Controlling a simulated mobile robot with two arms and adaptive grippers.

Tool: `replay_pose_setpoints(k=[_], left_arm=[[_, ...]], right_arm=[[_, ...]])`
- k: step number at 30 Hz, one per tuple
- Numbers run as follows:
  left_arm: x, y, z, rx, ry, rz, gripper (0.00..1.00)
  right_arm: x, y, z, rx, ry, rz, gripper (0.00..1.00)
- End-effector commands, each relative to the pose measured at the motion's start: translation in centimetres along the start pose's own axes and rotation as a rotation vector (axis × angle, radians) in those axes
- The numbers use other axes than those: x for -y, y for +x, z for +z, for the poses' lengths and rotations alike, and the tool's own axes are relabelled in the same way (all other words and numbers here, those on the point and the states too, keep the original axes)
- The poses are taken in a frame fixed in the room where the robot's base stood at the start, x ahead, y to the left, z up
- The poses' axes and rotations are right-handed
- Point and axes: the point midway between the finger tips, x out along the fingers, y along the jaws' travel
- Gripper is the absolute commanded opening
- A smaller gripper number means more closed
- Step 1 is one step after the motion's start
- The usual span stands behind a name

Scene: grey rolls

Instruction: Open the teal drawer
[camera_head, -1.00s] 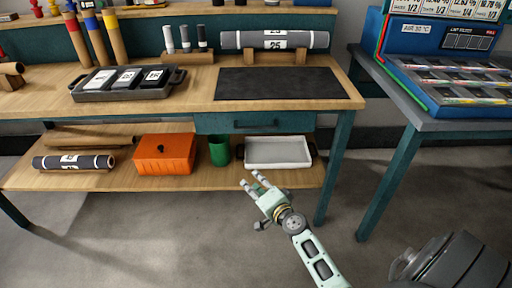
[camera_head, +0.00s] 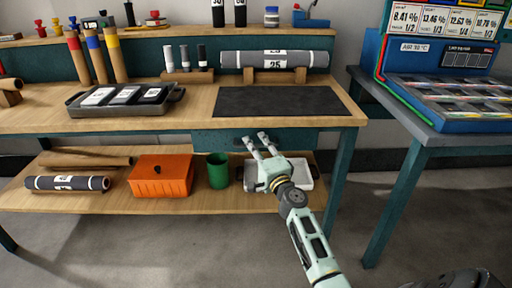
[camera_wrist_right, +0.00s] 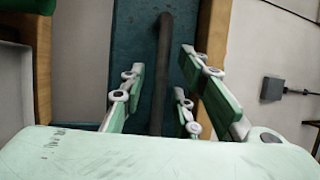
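The teal drawer (camera_head: 212,139) is under the front of the wooden workbench top, and its front looks flush with the bench. My right gripper (camera_head: 256,139) is in front of the drawer, its fingers pointing at it and covering part of the handle. In the right wrist view, the dark bar handle (camera_wrist_right: 162,60) runs upright across the teal drawer front (camera_wrist_right: 133,45). The right gripper's fingers (camera_wrist_right: 158,92) are spread open, one on each side of the handle, with gaps visible on both sides. My left gripper is not in view.
A white tray (camera_head: 304,180) lies on the lower shelf behind my right arm, beside a green cup (camera_head: 218,172) and an orange box (camera_head: 160,177). A black mat (camera_head: 280,101) lies on the bench top. A second table (camera_head: 440,138) stands at the right.

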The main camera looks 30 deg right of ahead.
Motion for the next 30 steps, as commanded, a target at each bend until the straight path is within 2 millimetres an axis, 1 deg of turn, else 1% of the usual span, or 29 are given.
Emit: replay_pose_setpoints(k=[2,8,11,18,19,30], left_arm=[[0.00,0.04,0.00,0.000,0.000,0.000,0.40],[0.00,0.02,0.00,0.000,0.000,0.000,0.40],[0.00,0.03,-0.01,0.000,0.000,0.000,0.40],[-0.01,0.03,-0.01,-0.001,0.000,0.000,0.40],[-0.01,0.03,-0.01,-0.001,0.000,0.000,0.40],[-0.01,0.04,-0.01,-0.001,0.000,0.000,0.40]], right_arm=[[-0.02,0.27,-0.01,0.000,0.000,0.000,0.29],[-0.03,0.28,0.00,0.000,-0.001,0.001,0.29],[-0.03,0.27,0.01,0.000,-0.001,0.001,0.22],[-0.04,0.26,0.02,0.001,-0.001,0.001,0.01],[-0.04,0.26,0.02,0.001,-0.001,0.001,0.00],[-0.09,0.24,0.02,0.001,-0.003,0.002,0.00]])
